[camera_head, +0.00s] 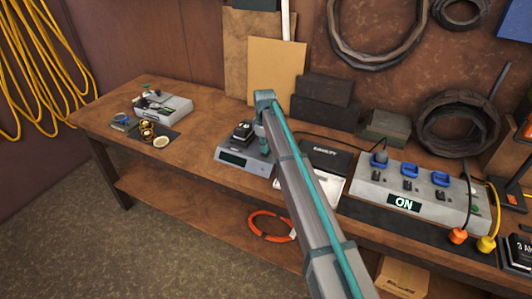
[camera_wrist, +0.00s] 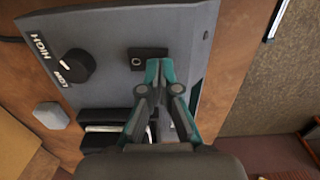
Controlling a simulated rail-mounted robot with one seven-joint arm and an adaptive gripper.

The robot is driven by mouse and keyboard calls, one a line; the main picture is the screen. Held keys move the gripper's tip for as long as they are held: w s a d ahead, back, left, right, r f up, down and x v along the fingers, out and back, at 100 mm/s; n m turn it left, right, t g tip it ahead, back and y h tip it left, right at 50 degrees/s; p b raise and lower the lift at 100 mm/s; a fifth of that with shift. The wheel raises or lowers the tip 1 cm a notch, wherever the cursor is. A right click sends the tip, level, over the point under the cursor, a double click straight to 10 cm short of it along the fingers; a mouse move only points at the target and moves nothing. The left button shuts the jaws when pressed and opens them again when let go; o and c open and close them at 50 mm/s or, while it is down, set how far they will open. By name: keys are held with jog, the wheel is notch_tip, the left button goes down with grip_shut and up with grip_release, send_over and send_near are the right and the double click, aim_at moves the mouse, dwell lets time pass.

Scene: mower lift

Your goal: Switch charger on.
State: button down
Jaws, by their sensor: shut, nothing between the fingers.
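The charger (camera_wrist: 205,25) is a dark grey box lying under my gripper in the wrist view. I take it to be the grey unit with a dark display (camera_head: 236,159) on the bench in the head view. On its top are a black dial (camera_wrist: 74,66) marked LOW and HIGH, and a small black switch (camera_wrist: 148,60) with a round mark. My gripper (camera_wrist: 161,68) is shut and empty, its tips beside or over the right end of the switch. Whether they touch it I cannot tell. My arm hides part of the charger in the head view.
A power strip (camera_head: 432,190) with blue sockets and a lit ON display stands at the right of the wooden bench (camera_head: 104,112). A black and white case (camera_head: 325,160) lies next to my arm. A small grey machine (camera_head: 168,106) stands at the left.

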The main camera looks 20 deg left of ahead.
jog(key=shift+f, duration=0.7)
dwell(0.3)
jog(key=shift+r, duration=0.1)
jog(key=shift+r+p, duration=1.35)
jog(key=shift+r, duration=2.1)
